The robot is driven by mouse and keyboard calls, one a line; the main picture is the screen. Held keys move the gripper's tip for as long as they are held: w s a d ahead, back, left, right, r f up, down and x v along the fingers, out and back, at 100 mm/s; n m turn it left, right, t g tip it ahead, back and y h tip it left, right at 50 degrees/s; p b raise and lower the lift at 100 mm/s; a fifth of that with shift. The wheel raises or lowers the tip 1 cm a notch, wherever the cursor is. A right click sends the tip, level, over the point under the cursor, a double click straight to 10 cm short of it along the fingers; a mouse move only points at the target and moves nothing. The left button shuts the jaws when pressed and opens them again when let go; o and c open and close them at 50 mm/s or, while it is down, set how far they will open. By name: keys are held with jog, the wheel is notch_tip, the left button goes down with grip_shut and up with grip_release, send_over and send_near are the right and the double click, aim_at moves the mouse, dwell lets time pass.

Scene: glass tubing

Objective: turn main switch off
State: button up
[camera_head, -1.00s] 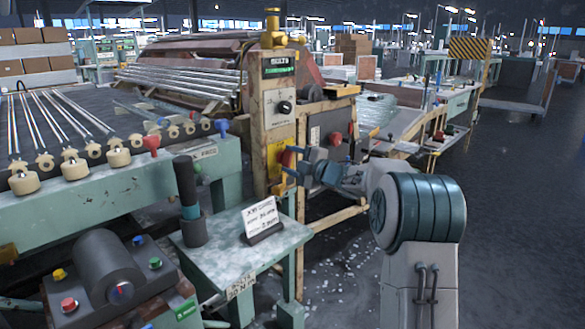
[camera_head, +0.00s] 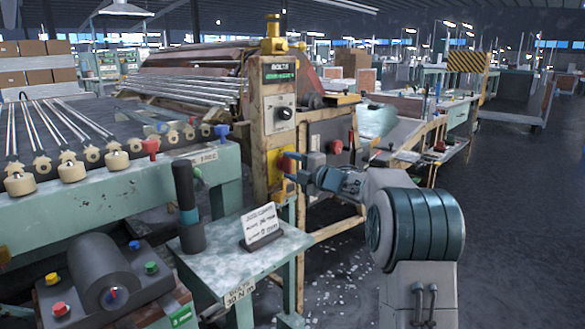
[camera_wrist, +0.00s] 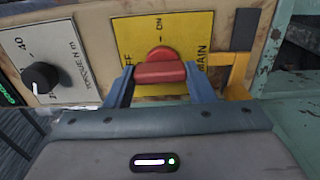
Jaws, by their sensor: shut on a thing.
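The main switch is a red rotary handle (camera_wrist: 160,68) on a yellow plate (camera_wrist: 190,28) in the wrist view. The plate reads ON beyond the handle, MAIN at the right and a partly hidden OFF at the left. The handle lies across the wrist view, its wide front facing me. My gripper (camera_wrist: 159,76) is shut on the handle, one blue finger at each end. In the head view the red handle (camera_head: 287,164) shows on the machine's front post, with my gripper (camera_head: 289,167) reaching it from the right.
A black torque knob (camera_wrist: 41,78) sits beside the yellow plate. A small green table (camera_head: 275,250) with a card (camera_head: 262,229) and a dark cylinder (camera_head: 187,210) stands below left of my gripper. A second red knob (camera_head: 336,147) is behind it. Open floor lies at the right.

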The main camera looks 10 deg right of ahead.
jog(key=o, duration=1)
jog(key=shift+d, duration=0.1)
jog(key=p+v, duration=0.2)
jog(key=v, duration=1.1)
jog(key=shift+s+d+p, duration=0.2)
jog(key=shift+s+p, duration=0.1)
jog(key=shift+p, duration=0.1)
jog(key=shift+r, duration=0.1)
jog(key=s+d+r+m+h+p, duration=0.1)
jog(key=s+r+m+h+p, duration=0.2)
jog(key=r+m+h+p, duration=0.4)
jog(key=s+r+m+h+p, duration=0.4)
jog(key=r+m+h+p, duration=0.1)
jog(key=r+m+p, duration=0.35)
jog(key=s+a+r+m+g+p, duration=0.1)
jog(key=s+a+m+g+p, duration=0.2)
jog(key=s, duration=0.6)
jog(key=s+a+r+m+g+y+p, duration=0.1)
jog(key=s+a+m+g+p, duration=0.2)
jog(key=s+g+p, duration=0.2)
jog(key=s+a+r+m+g+p, duration=0.1)
jog(key=s+a+m+g+p, duration=0.2)
jog(key=s+p, duration=0.6)
jog(key=shift+s+m+g, duration=0.4)
jog(key=shift+s+m, duration=0.15)
jog(key=shift+s, duration=2.7)
